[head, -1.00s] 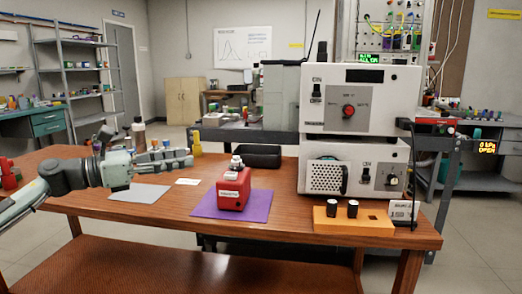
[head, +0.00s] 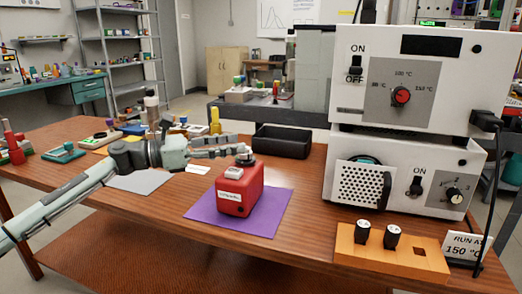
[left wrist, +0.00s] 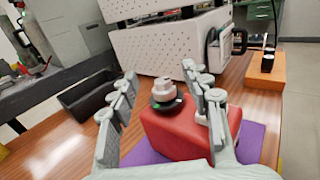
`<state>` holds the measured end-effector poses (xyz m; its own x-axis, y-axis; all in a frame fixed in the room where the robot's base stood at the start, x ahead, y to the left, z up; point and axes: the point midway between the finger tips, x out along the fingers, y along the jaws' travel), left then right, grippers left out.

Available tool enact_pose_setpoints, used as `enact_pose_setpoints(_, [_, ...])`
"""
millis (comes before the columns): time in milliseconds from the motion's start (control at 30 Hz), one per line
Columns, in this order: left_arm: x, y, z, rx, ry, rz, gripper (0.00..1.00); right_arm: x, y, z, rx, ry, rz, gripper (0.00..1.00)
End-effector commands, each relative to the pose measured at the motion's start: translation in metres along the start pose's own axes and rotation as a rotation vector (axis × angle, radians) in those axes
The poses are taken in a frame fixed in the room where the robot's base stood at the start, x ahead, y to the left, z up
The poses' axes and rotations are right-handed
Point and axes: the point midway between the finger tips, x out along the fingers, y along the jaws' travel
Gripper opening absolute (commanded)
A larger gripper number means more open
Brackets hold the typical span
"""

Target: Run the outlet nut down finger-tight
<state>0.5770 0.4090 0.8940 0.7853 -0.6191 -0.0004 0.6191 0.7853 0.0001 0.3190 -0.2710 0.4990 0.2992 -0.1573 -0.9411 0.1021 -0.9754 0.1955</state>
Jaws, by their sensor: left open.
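A red box-shaped device (head: 240,193) with a white label stands on a purple mat (head: 195,213). The device also shows in the left wrist view (left wrist: 178,133). A pale grey-white knob-like nut (left wrist: 163,87) sits on a dark round collar (left wrist: 166,104) on top of it; a small green patch shows there. In the head view this fitting (head: 245,159) is small, and its thread cannot be seen. My left gripper (head: 247,150) is open and empty, with its fingers at the fitting's upper side. In the left wrist view its two fingers (left wrist: 160,73) stand apart, with the nut between them and clear of both.
A black tray (head: 281,142) lies behind the device. White instruments (head: 400,190) are stacked at right. A grey mat (head: 142,182) lies at left. The table front is clear.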

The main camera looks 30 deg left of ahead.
Motion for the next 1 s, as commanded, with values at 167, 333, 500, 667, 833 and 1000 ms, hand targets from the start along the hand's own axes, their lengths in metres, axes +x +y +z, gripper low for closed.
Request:
enact_pose_setpoints(167, [0.011, -0.001, -0.024, 0.003, -0.005, -0.004, 0.48, -0.003, 0.001, -0.001, 0.000, 0.001, 0.001, 0.40])
enact_pose_setpoints(333, [0.042, 0.000, -0.023, 0.002, -0.005, -0.002, 0.48, 0.005, 0.000, 0.001, -0.001, -0.006, -0.003, 0.40])
enact_pose_setpoints(500, [0.062, 0.000, -0.025, 0.000, -0.003, -0.001, 0.48, 0.012, -0.002, 0.002, -0.003, -0.008, -0.008, 0.40])
enact_pose_setpoints(667, [0.072, 0.000, -0.025, 0.000, -0.002, 0.000, 0.48, 0.021, -0.003, 0.004, -0.004, -0.014, -0.010, 0.40])
enact_pose_setpoints(833, [0.075, 0.000, -0.027, 0.000, -0.001, 0.000, 0.48, 0.025, -0.003, 0.003, -0.003, -0.016, -0.011, 0.40])
enact_pose_setpoints(1000, [0.075, 0.000, -0.027, 0.000, 0.000, 0.000, 0.48, 0.024, -0.004, 0.000, 0.000, -0.010, -0.012, 0.40])
